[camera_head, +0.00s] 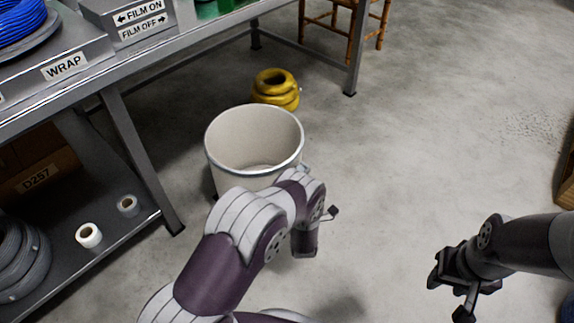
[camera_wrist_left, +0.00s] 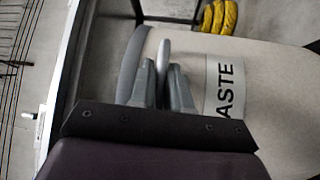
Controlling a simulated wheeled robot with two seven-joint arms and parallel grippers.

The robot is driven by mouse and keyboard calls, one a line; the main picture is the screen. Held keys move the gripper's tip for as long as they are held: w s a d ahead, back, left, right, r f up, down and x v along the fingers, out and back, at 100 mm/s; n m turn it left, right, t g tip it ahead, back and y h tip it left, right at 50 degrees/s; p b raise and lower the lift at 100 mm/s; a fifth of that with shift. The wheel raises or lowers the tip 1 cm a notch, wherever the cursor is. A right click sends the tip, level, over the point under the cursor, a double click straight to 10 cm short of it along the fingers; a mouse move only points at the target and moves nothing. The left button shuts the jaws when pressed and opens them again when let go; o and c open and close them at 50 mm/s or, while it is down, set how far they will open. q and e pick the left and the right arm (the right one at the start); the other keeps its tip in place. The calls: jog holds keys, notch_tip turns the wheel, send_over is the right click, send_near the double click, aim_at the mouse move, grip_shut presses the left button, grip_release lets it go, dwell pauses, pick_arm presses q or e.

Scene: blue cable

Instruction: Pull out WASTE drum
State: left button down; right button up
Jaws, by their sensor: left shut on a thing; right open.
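The WASTE drum (camera_head: 222,165), an open off-white bin with a grey rim, stands upright on the floor beside the workbench, and it looks empty. In the left wrist view the drum (camera_wrist_left: 275,85) shows sideways, with its label (camera_wrist_left: 225,88) partly covered so that "ASTE" reads. My left gripper (camera_wrist_left: 162,65) is shut on the drum near its rim; whether on the rim itself or a handle I cannot tell. In the head view my left arm hides the drum's near side and the fingers. My right gripper (camera_head: 448,298) is open and empty above the floor at lower right.
The grey workbench (camera_head: 165,55) runs along the left and top; its leg (camera_head: 140,160) stands left of the drum. A yellow coil (camera_head: 276,88) lies behind the drum. White rolls (camera_head: 89,235) sit on the lower shelf.

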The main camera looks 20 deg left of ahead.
pick_arm(q)
jog(key=shift+s+d, duration=0.3)
jog(key=shift+d, duration=0.35)
pick_arm(e)
jog(key=shift+r, duration=0.15)
pick_arm(q)
jog(key=c, duration=1.2)
grip_release()
